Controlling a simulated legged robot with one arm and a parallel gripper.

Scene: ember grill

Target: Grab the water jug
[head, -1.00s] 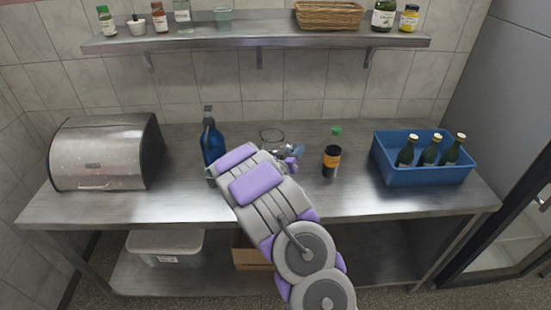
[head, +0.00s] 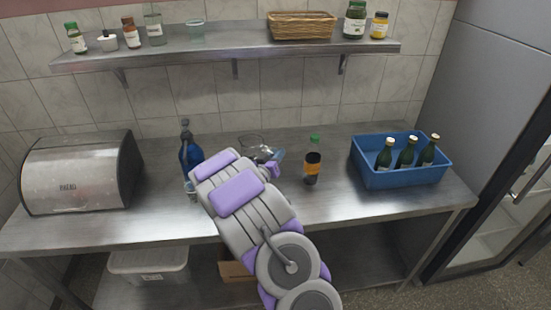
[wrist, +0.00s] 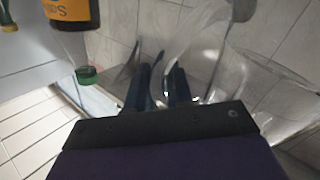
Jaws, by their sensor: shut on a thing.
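The water jug is clear and see-through. In the head view its top (head: 250,141) shows just behind my gripper, and most of its body is hidden by my arm. In the wrist view the jug (wrist: 215,65) fills the upper right, with its curved wall close to the fingers. My gripper (wrist: 162,85) is shut on the jug, seemingly at its handle. In the head view my gripper (head: 268,160) is partly hidden behind my wrist. I cannot tell whether the jug's base touches the counter.
On the steel counter (head: 330,207), a dark bottle with an orange label (head: 312,170) stands close right of the jug. A blue crate (head: 400,178) holds green bottles. A shelf (head: 225,52) hangs above.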

